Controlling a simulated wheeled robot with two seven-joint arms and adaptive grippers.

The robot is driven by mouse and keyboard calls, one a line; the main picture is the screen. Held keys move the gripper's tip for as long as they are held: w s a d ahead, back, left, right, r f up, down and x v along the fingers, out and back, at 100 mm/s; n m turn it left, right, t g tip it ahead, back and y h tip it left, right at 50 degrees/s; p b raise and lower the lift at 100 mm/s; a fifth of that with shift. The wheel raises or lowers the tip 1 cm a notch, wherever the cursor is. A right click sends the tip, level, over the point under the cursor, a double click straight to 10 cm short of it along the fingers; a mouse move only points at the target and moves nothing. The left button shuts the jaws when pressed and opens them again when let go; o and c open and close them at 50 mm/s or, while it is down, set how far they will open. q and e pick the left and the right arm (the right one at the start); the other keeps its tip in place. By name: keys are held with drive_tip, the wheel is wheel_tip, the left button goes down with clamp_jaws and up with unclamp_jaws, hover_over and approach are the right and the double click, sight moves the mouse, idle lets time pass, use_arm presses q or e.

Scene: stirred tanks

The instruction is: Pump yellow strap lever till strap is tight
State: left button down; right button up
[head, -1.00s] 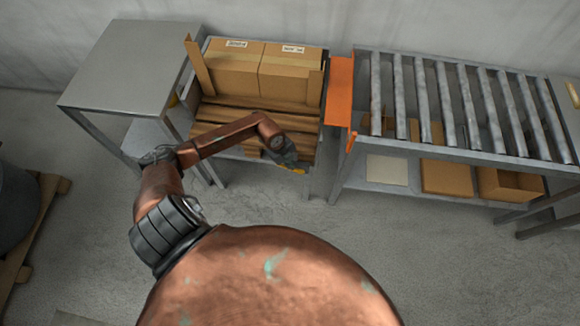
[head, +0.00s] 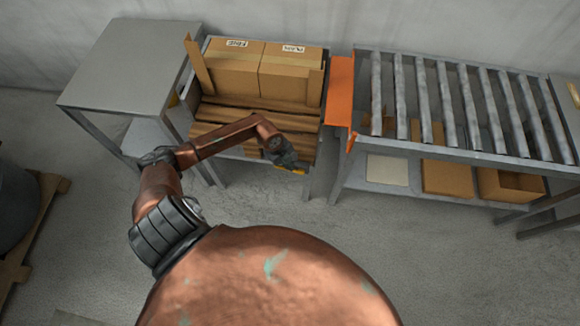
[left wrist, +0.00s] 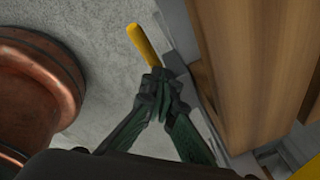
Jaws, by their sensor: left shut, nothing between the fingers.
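The yellow lever (head: 291,171) shows as a small strip at the front edge of the wooden-slatted stand, partly hidden by my left gripper (head: 290,160). In the left wrist view the lever (left wrist: 141,44) sticks out past the fingertips, and its lower end is hidden behind them. My left gripper (left wrist: 160,85) is shut with nothing between its fingers, and its tips overlap the lever's near end. I cannot tell whether they touch it. The strap's tightness cannot be seen. My right gripper is not in view.
Two cardboard boxes (head: 234,70) stand on the wooden slats (head: 240,112). A grey metal table (head: 135,62) is to the left. An orange plate (head: 340,92) and a roller conveyor (head: 445,100) are to the right. The floor (head: 400,250) in front is clear.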

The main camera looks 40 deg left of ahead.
sight(295, 170)
use_arm(q)
drive_tip(key=shift+s+a+f+b, duration=0.2)
drive_tip(key=shift+a+f, duration=0.05)
drive_tip(key=shift+f, duration=0.25)
drive_tip(key=shift+s+a+f+b, duration=0.2)
drive_tip(key=shift+a+f, duration=0.1)
drive_tip(key=shift+f, duration=0.25)
drive_tip(key=shift+s+a+f+b, duration=0.15)
drive_tip(key=shift+s+a+f, duration=0.1)
drive_tip(key=shift+f, duration=0.25)
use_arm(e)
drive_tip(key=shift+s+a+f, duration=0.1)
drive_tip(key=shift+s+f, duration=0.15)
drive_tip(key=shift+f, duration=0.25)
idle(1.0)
use_arm(q)
drive_tip(key=shift+w, duration=0.1)
